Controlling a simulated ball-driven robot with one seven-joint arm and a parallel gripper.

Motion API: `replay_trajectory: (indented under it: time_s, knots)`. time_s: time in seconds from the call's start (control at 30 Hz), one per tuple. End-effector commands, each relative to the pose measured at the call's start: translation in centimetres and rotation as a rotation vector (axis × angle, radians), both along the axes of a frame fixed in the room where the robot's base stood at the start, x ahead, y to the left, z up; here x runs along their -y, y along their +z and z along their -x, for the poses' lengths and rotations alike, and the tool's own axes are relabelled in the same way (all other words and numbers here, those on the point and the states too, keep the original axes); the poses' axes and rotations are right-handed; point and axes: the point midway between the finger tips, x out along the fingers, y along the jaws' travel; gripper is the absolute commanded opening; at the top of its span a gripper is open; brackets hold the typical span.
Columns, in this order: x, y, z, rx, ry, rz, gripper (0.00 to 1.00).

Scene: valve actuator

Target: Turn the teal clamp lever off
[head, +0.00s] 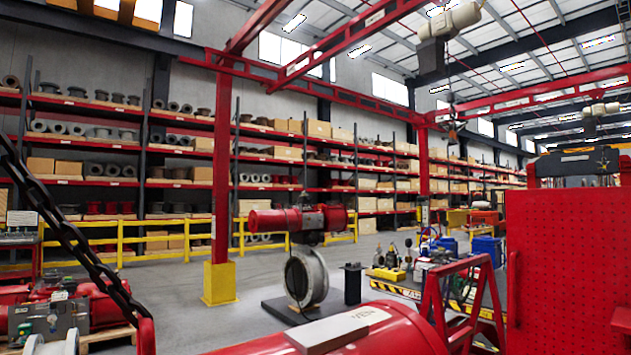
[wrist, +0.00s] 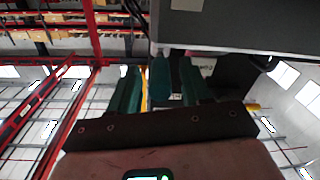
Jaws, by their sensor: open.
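In the wrist view, my gripper (wrist: 159,88) is open, with one dark green finger on the left and one on the right. A teal piece (wrist: 160,76), which looks like the clamp lever, shows between the fingers, just beneath a large grey box-like body. A dark narrow part lies right beside it. I cannot tell whether either finger touches the teal piece. Its pivot and its full length are hidden. Neither my gripper nor a teal lever can be made out in the head view.
The grey body (wrist: 240,20) fills the wrist view's upper right, close to the fingertips. In the head view, a big red cylinder (head: 390,335) lies close in front. A red perforated panel (head: 570,260) stands at right. A red-and-grey valve (head: 306,262) stands mid-floor; clear floor lies left of it.

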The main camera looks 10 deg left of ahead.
Motion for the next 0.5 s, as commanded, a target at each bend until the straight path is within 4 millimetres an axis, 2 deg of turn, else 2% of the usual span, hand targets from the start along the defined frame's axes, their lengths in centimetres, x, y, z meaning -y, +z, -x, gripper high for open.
replay_trajectory:
  time_s: [0.5]
  knots:
    - [6.8,-0.1,5.5,0.003,0.003,-0.003,0.48]
